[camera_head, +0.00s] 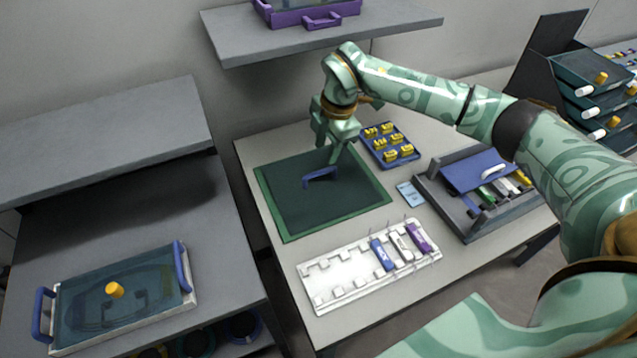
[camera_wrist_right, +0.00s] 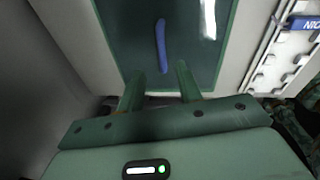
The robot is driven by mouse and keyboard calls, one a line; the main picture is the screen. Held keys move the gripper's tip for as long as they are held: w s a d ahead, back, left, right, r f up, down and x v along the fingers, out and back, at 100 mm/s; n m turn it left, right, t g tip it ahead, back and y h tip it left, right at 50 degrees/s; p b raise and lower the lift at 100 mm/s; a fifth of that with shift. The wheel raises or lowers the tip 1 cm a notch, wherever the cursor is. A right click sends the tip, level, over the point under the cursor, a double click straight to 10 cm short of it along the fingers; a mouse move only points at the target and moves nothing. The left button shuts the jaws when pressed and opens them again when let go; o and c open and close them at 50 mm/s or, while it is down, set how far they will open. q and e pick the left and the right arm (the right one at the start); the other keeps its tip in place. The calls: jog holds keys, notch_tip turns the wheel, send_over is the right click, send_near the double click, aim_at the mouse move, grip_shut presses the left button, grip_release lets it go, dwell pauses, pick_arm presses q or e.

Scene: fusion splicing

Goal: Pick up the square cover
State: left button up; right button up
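The square cover (camera_head: 285,205) is a dark, see-through-looking green panel with a brighter green border. It lies flat on the grey table and also shows in the right wrist view (camera_wrist_right: 130,35). A blue bar handle (camera_head: 320,177) stands on it and shows upright in the right wrist view (camera_wrist_right: 161,45). My right gripper (camera_head: 331,154) points down close to the handle. Its two fingers are apart and empty in the right wrist view (camera_wrist_right: 160,69), with the handle beyond the gap, not between them. My left gripper is not in view.
A blue tray of yellow pieces (camera_head: 373,143) is behind the cover. A white slotted rack (camera_head: 335,286) with coloured holders lies in front. A grey device with a blue lid (camera_head: 468,171) stands right. A lidded tray (camera_head: 75,318) sits on the left table. A shelf (camera_head: 390,27) overhangs behind.

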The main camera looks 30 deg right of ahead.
aim_at(321, 171)
jog(key=f, duration=0.4)
jog(key=shift+w+a+b, duration=0.25)
jog(key=shift+w+b, duration=0.05)
jog(key=shift+b, duration=0.1)
jog(key=f, duration=0.1)
jog(key=f+b, duration=0.1)
jog(key=f, duration=0.1)
jog(key=f+b, duration=0.1)
jog(key=f, duration=0.1)
jog(key=shift+w+a+f, duration=0.15)
jog(key=shift+w+a, duration=0.05)
jog(key=shift+a, duration=0.15)
jog(key=shift+c, duration=0.3)
grip_shut()
